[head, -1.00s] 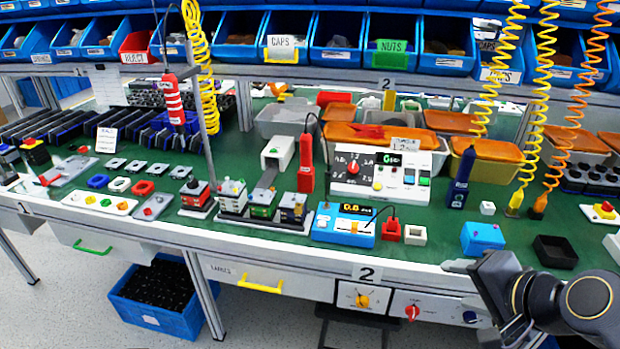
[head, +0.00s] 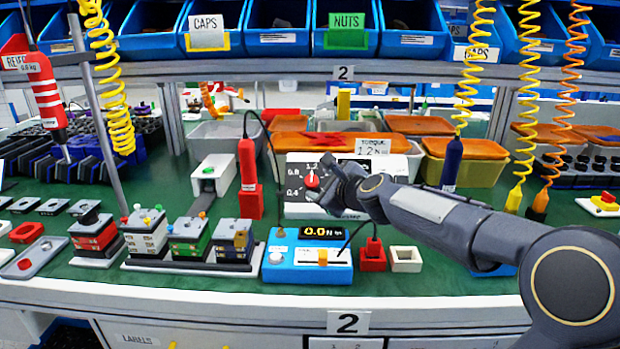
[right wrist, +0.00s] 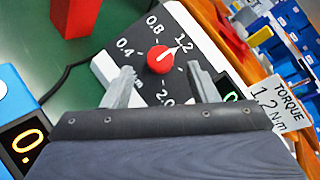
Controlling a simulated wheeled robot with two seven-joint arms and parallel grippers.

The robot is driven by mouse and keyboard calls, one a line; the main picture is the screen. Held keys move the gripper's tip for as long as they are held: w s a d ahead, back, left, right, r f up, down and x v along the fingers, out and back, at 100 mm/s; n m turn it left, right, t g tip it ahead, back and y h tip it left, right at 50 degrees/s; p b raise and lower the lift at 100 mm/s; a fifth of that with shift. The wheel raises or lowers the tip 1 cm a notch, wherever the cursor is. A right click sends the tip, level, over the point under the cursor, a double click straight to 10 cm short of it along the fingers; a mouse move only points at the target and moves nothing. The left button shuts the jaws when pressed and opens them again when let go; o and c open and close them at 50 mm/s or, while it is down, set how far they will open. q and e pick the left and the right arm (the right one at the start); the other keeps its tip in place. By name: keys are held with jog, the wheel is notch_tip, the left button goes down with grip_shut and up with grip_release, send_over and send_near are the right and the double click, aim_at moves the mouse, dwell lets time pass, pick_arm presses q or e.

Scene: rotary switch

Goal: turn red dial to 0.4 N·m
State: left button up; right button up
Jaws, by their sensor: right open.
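The red dial (head: 312,181) sits on the black-faced panel of a white torque unit (head: 298,206) at the middle of the bench. In the right wrist view the red dial (right wrist: 161,59) has a white pointer line toward the 1.2 mark, with 0.8, 0.4 and 2.0 around it. My right gripper (head: 335,175) is just right of the dial in the head view. In the right wrist view its two fingers (right wrist: 158,82) are open, on either side of and short of the dial, with nothing between them. My left gripper is not in view.
A card (head: 372,146) reading torque 1.2 N·m stands on the unit. A red upright tool (head: 250,180) stands left of it. A blue meter (head: 297,264) is in front, with a red block (head: 373,256) and a white open box (head: 405,260) to its right.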

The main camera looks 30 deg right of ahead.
aim_at(312, 181)
jog(key=shift+p+x, duration=0.5)
jog(key=shift+x, duration=0.7)
jog(key=shift+w+f, duration=0.2)
jog(key=shift+w, duration=0.4)
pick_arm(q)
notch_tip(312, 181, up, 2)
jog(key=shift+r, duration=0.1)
